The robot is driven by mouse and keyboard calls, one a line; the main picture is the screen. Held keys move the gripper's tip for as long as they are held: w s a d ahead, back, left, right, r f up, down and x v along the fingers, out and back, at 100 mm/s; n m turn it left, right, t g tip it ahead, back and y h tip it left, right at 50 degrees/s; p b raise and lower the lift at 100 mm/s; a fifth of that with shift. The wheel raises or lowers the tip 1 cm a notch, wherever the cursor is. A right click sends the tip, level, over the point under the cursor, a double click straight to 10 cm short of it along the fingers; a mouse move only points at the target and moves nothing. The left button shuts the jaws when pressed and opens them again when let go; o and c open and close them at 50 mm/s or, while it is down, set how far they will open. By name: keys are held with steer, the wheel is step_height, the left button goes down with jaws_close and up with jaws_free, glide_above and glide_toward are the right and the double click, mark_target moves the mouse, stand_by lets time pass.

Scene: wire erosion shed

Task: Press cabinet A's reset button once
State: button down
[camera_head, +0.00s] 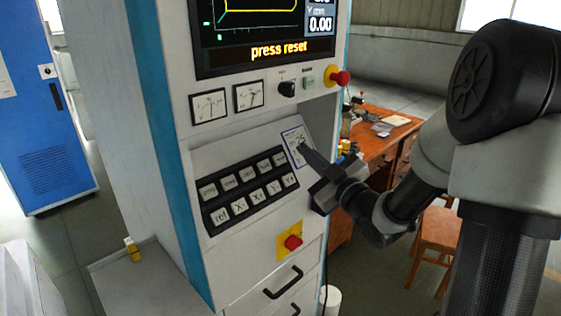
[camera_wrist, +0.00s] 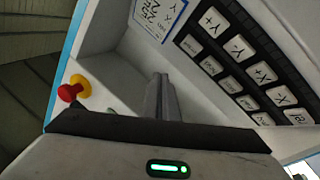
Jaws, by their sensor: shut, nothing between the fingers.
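A white and teal control cabinet (camera_head: 160,130) fills the middle of the head view. Its screen (camera_head: 265,35) reads "press reset". A black key panel (camera_head: 248,188) on the sloped console has two rows of pale keys; the lower row reads ref, X-, X+, Y-, Y+, and the upper labels are too small to read. I cannot tell which button is reset, and no letter A shows. My gripper (camera_head: 304,148) is shut and empty, its tips in front of the printed card right of the keys. In the wrist view, the fingers (camera_wrist: 162,97) point toward the console beside the key panel (camera_wrist: 245,65).
A red mushroom button (camera_head: 340,78) on a yellow base, a black knob (camera_head: 286,89) and a small green button (camera_head: 308,76) sit under the screen. A lower red button (camera_head: 292,242) is on a yellow plate above drawers. A wooden desk (camera_head: 375,140) stands behind, right.

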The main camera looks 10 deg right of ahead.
mark_target(280, 159)
steer(key=w+a+f+b, duration=0.3)
steer(key=w, duration=0.1)
steer(key=shift+f, duration=0.4)
steer(key=shift+w, duration=0.1)
stand_by(1.8)
steer(key=shift+w+a+f+b, duration=0.2)
steer(key=shift+w+f+b, duration=0.1)
steer(key=shift+b, duration=0.45)
steer(key=shift+w+a+f+b, duration=0.15)
steer(key=shift+w+a+b, duration=0.1)
steer(key=shift+b, duration=0.15)
stand_by(0.3)
steer(key=shift+s+d, duration=0.1)
steer(key=shift+s+d+r, duration=0.35)
steer(key=shift+s+r, duration=0.1)
steer(key=shift+r, duration=0.05)
stand_by(0.4)
